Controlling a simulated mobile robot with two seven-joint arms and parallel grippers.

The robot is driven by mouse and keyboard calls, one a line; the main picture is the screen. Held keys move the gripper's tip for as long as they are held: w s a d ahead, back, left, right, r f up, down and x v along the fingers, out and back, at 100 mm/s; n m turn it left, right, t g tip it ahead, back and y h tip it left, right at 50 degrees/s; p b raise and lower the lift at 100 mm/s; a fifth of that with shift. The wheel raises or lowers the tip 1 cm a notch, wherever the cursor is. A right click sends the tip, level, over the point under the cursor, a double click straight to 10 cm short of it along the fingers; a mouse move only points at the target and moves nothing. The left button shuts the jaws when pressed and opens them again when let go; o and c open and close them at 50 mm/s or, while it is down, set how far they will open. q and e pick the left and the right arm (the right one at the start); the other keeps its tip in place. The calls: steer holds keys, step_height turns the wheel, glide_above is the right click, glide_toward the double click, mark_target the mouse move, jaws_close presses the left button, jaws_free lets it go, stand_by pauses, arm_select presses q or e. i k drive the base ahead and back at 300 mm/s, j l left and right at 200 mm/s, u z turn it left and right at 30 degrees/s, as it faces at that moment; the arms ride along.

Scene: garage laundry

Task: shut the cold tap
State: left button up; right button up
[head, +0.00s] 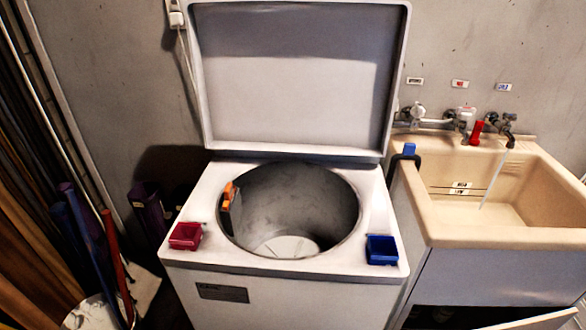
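The cold tap (508,120) is on the wall at the right, below a blue-marked label (504,87). It is a dark metal tap, and a thin stream of water (492,183) runs from it into the beige sink (438,216). The exact position of its handle is too small to tell. Left of it is a tap with a red part (476,133) below a red-marked label (460,84). A white-handled tap (418,111) is further left. Neither of my grippers is in view.
A top-loading washer (280,284) stands left of the sink with its lid (301,104) raised. A red bin (186,236) and a blue bin (382,250) sit on its front corners. Long poles lean at the far left.

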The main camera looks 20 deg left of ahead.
mark_target(507, 116)
steer(key=l+u, duration=0.1)
steer(key=u, duration=0.45)
steer(key=l+u, duration=0.3)
steer(key=l, duration=0.15)
steer(key=l+u, duration=0.4)
steer(key=l, duration=0.2)
steer(key=k+l, duration=0.15)
steer(key=l, duration=0.2)
steer(key=k+l+u, duration=0.15)
steer(key=l, duration=0.15)
steer(key=k+l, duration=0.1)
steer(key=l, duration=0.35)
steer(key=k+l, duration=0.1)
steer(key=l, duration=0.4)
steer(key=k+l, duration=0.1)
steer(key=l, duration=0.35)
